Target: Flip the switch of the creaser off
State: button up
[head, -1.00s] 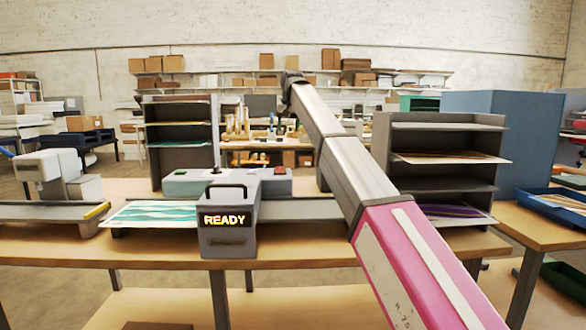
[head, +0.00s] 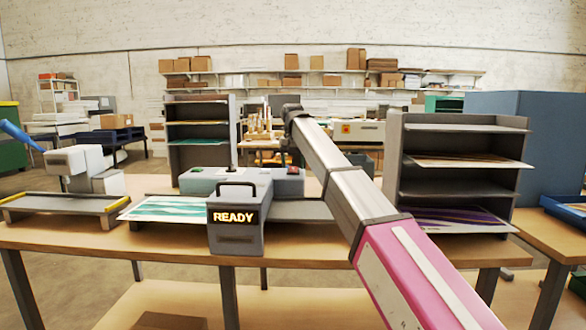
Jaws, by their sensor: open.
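A grey machine (head: 290,181) stands on the near table, with a green patch, a red patch and a thin upright rod on top. A grey box with a handle and a lit READY display (head: 235,217) stands at its front. A white machine (head: 70,161) with a blue lever stands at the left, behind a grey tray with yellow ends. No label tells me which one is the creaser, and I cannot make out its switch. My arm reaches forward from the lower right to above the grey machine. My gripper is not visible.
A teal-patterned sheet (head: 165,208) lies left of the READY box. A dark grey shelf rack (head: 394,165) stands at the right and another (head: 168,140) behind the machine. The near table's front edge (head: 130,241) has bare wood left of the box.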

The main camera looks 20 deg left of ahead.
jog(key=shift+f, duration=0.8)
jog(key=c, duration=0.9)
jog(key=shift+w+r+g, duration=0.1)
jog(key=shift+w+g, duration=0.05)
jog(key=shift+g, duration=0.45)
jog(key=o, duration=0.9)
jog(key=shift+w+a, duration=0.1)
